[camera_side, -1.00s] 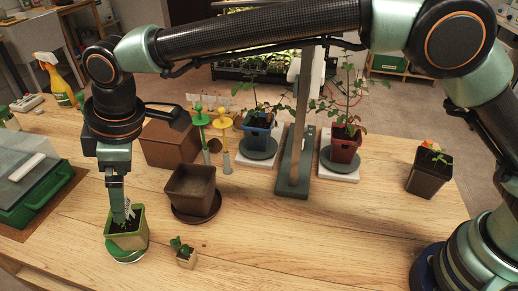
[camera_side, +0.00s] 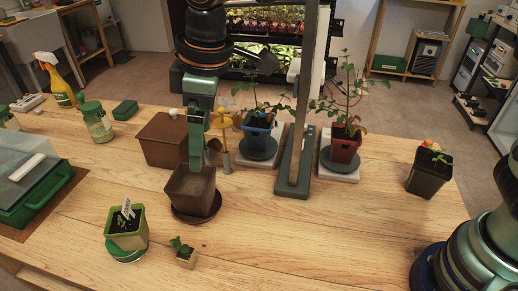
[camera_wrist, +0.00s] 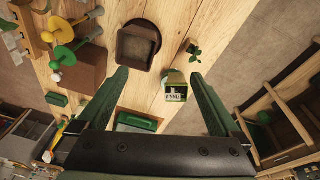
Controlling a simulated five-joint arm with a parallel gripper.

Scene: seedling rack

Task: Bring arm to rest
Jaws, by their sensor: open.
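My gripper (camera_side: 196,150) hangs in the side view, its green fingers pointing down above and behind the empty brown square pot (camera_side: 190,192). In the wrist view my gripper (camera_wrist: 160,90) has its two green fingers spread wide with nothing between them. The green pot (camera_side: 126,222) with a small seedling and a white label stands on a green saucer (camera_side: 128,256) at the front left. It also shows beyond the fingers in the wrist view (camera_wrist: 175,80), apart from them.
A small pot with a seedling (camera_side: 186,256) stands right of the green pot. Blue (camera_side: 259,135) and red (camera_side: 345,147) potted plants flank a grey upright post (camera_side: 299,120). A dark pot (camera_side: 429,173) stands at right. A green tray (camera_side: 38,190) lies at left.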

